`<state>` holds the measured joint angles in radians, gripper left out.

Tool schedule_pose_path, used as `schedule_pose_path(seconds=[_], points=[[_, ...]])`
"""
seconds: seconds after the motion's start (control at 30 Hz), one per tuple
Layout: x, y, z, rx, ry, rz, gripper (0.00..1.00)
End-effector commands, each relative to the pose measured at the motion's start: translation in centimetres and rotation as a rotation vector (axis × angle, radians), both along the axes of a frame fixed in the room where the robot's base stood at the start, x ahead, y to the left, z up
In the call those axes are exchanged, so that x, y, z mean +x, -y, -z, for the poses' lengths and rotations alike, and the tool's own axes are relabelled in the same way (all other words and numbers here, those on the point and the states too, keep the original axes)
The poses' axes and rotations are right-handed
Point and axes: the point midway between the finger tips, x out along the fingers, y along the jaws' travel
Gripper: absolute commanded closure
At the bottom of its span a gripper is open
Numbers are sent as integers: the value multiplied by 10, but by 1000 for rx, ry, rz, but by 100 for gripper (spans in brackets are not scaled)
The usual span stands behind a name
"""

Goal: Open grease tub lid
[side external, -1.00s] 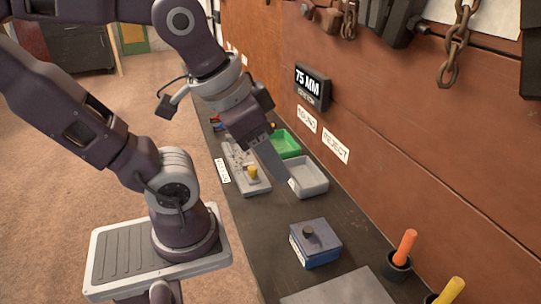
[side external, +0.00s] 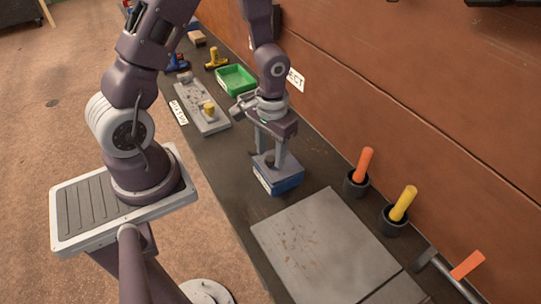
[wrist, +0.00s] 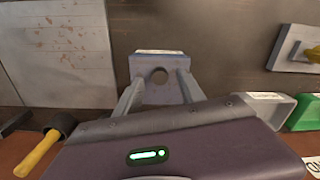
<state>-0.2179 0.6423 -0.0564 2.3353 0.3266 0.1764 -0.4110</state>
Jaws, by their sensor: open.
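The grease tub (side external: 283,186) is a blue box with a grey lid and a dark round knob, standing on the dark bench. The lid (wrist: 160,96) lies flat on the tub, and its knob (wrist: 158,76) shows between my fingers in the wrist view. My gripper (side external: 272,160) points down over the tub with its fingers apart, one on each side of the knob. It also shows in the wrist view (wrist: 160,80). It is open; whether the fingertips touch the lid cannot be told.
A grey plate (side external: 325,240) lies in front of the tub. An orange handle (side external: 364,164) and a yellow handle (side external: 403,204) stand in black cups to the right. A green tray (side external: 236,80) and a grey fixture (side external: 196,112) lie beyond. The wall runs along the right.

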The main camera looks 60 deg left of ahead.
Motion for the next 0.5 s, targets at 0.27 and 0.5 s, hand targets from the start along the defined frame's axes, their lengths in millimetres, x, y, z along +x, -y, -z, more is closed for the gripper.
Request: schedule_pose_path(seconds=[0.27, 0.5], points=[[0, 0, 20, 0, 0, 1, 54], [0, 0, 20, 0, 1, 0, 73]])
